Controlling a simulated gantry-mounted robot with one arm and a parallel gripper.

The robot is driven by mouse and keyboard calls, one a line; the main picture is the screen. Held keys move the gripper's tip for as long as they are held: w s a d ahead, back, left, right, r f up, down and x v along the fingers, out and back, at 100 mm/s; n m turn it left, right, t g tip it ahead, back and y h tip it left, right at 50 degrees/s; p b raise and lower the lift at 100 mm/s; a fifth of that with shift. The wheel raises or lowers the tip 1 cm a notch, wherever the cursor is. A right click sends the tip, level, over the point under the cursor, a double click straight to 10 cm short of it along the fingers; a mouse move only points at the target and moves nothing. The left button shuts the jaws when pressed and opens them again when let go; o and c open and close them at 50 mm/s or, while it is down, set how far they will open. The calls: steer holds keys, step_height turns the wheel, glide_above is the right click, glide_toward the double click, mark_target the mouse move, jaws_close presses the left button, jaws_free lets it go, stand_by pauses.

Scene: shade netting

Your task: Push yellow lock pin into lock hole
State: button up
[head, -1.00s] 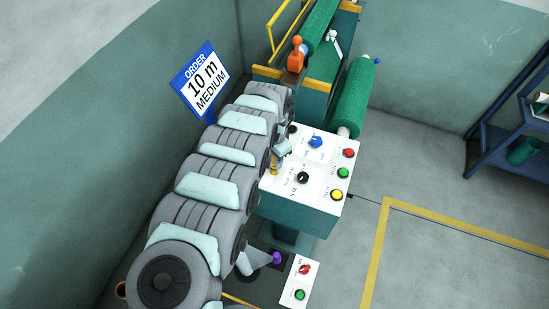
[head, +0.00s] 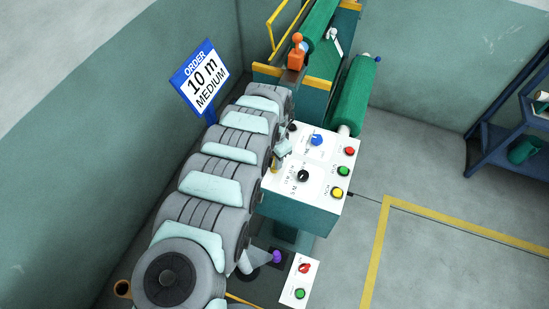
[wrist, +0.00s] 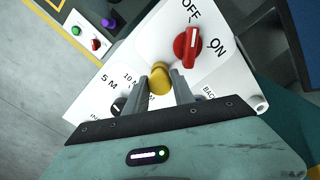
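The yellow lock pin (wrist: 160,79) shows its round head at my fingertips in the wrist view. In the head view a small yellow bit (head: 274,164) shows beside the gripper at the panel's left edge. My gripper (wrist: 161,84) has its narrow fingers close together, one on each side of the pin head, and seems shut on it. In the head view my gripper (head: 282,149) is small and partly hidden by my arm. The lock hole cannot be made out; the pin's lower part is hidden under its head.
The white control panel (head: 325,150) carries a black dial (head: 303,175), a blue knob (head: 316,140) and several coloured buttons. A red OFF/ON switch (wrist: 187,47) is close to the pin. A small white panel (head: 299,281) and a purple knob (head: 277,257) sit below. Open floor lies right.

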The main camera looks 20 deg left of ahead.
steer(key=o, duration=0.5)
step_height(320, 180, up, 11)
steer(key=shift+f+b, duration=0.1)
steer(key=shift+b, duration=0.4)
stand_by(0.4)
